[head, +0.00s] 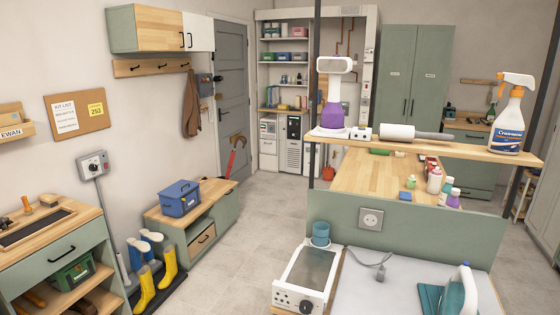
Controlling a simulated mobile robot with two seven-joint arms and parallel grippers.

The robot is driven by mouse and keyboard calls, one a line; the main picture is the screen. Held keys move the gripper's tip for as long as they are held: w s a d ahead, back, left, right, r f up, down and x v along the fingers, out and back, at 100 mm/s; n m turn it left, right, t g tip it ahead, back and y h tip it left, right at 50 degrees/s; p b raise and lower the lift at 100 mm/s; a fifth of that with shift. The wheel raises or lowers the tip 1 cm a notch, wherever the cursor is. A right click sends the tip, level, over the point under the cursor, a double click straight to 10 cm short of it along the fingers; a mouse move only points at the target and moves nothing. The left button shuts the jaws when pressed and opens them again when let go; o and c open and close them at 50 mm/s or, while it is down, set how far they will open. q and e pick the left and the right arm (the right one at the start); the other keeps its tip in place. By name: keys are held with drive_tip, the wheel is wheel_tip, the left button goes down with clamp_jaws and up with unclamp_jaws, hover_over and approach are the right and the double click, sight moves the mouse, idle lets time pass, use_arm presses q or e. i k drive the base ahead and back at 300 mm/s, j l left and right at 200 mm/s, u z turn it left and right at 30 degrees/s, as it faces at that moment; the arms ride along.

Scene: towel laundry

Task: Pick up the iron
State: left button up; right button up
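An iron (459,293), teal with a white and bluish upper part, stands at the bottom right of the head view. It rests on a pale grey work surface (390,295), and the bottom edge of the picture comes close to it or cuts it off. It looks tipped up rather than flat, but I cannot tell for sure. Neither of my grippers is in view.
A white appliance with a dark glass top (306,277) and a teal cup (321,234) stand left of the iron. A grey cord with a plug (376,264) lies between. A raised wooden shelf (430,147) holds a spray bottle (507,118) and a purple-white device (333,105).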

sight(460, 296)
drive_tip(key=k+l+u, duration=0.1)
drive_tip(key=l, duration=0.3)
drive_tip(key=k+l+u, duration=0.1)
drive_tip(key=l, duration=0.35)
drive_tip(key=k+l, duration=0.2)
drive_tip(key=l, duration=0.2)
drive_tip(key=k+l+u, duration=0.15)
drive_tip(key=l, duration=0.25)
drive_tip(key=k+l+u, duration=0.1)
drive_tip(key=l, duration=0.3)
drive_tip(key=k+l+u, duration=0.1)
drive_tip(key=l, duration=0.3)
drive_tip(key=k+l, duration=0.15)
drive_tip(key=l, duration=0.25)
drive_tip(key=k+l+u, duration=0.15)
drive_tip(key=l, duration=0.3)
drive_tip(key=k+l+u, duration=0.1)
drive_tip(key=l, duration=0.25)
drive_tip(key=k, duration=0.05)
